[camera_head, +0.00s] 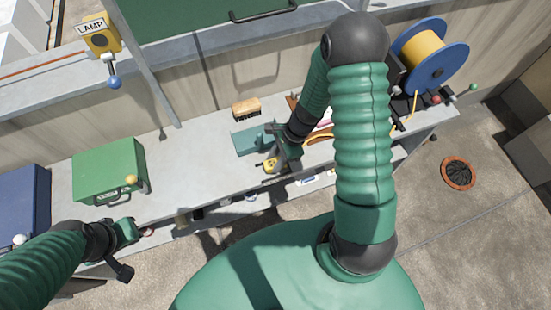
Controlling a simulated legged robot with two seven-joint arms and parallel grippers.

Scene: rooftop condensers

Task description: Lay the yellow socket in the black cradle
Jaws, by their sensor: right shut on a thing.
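My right gripper (274,150) is over the front part of the grey bench, shut on a small yellow piece with dark parts (271,165), which looks like the yellow socket. The piece shows at the fingertips, close to the bench's front edge; the gripper hides part of it, and I cannot tell whether it touches the bench. I cannot pick out the black cradle for certain; my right arm covers part of the bench. My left gripper (127,251) is at the lower left, in front of the bench, with its fingers apart and nothing between them.
The grey bench (190,160) holds a green case (108,170), a teal tray (245,142), a wooden brush (246,107) and a blue cable reel (456,64). A yellow lamp box (98,38) hangs at the upper left. Clear bench lies between case and tray.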

